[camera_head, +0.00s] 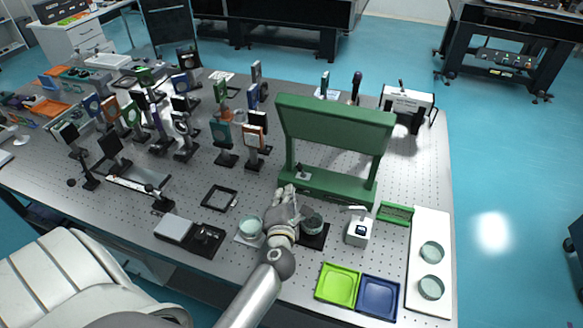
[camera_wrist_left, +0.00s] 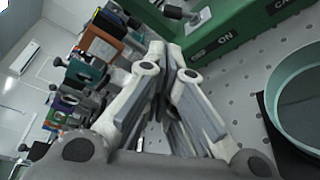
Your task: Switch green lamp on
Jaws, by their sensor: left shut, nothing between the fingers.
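The green lamp (camera_head: 333,116) stands on the perforated table, a wide hood on two posts over a green base. A small switch (camera_head: 302,173) sits at the left end of its base. No glow shows under the hood. My left gripper (camera_head: 285,190) is shut and empty, just in front of the base's left end. In the left wrist view its fingertips (camera_wrist_left: 166,50) are close below the switch; whether they touch it I cannot tell.
Glass dishes (camera_head: 249,226) (camera_head: 312,224) stand on both sides of my left wrist. A small white device (camera_head: 359,231) and lime (camera_head: 338,285) and blue (camera_head: 378,298) trays lie to the right. Several optics mounts (camera_head: 223,133) crowd the table's left.

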